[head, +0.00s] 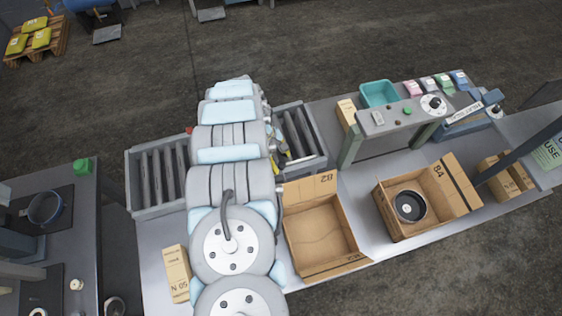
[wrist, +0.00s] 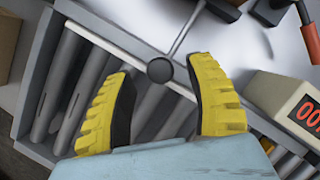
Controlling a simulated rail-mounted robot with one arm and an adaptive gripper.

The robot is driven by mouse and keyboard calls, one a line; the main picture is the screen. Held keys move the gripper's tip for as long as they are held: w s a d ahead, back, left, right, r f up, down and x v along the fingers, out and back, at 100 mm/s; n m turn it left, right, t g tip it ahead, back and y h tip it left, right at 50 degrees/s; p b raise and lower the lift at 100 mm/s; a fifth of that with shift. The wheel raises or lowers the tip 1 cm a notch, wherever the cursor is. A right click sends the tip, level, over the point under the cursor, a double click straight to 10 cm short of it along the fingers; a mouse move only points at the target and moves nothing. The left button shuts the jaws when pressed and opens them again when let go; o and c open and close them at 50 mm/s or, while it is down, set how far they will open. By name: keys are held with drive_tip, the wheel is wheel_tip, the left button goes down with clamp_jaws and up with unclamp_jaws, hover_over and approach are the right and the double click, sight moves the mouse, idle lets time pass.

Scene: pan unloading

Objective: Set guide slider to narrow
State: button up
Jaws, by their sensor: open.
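In the wrist view a round dark knob (wrist: 160,70) sits on a pale bar (wrist: 105,42) that crosses the roller conveyor (wrist: 60,90). A thin grey rod runs from the knob up and to the right. I take the knob to be the guide slider's handle; no narrow or wide marking is readable. My gripper (wrist: 160,80) is open, with yellow ribbed fingers on either side of the knob in the picture. I cannot tell whether either finger touches it. In the head view my arm hides most of the gripper and the knob.
A box with red digits (wrist: 301,110) stands close right of the fingers, with a red-orange handle (wrist: 309,42) above it. In the head view an empty carton (head: 320,268) sits in front of the conveyor (head: 160,206), and another carton (head: 455,185) holds a dark pan (head: 409,206).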

drive_tip(key=shift+x, duration=0.75)
clamp_jaws()
